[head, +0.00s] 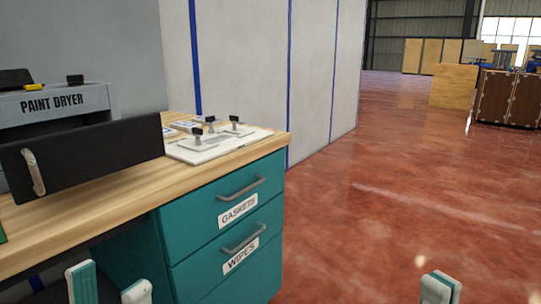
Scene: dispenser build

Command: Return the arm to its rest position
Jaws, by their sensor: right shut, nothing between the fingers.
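My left gripper (109,284) shows at the bottom left edge, in front of the workbench. Its two white and teal fingers are spread apart, with nothing seen between them. My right gripper (440,287) shows at the bottom right, over the open floor. Its fingers are together and it holds nothing. Both arms are largely out of frame below.
A wooden workbench (120,196) carries a grey paint dryer (65,103) with a black handled front (90,155) standing out toward me. A white board (215,146) holds several black-topped pegs. Teal drawers (228,240) are shut. The red floor (420,190) at right is clear.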

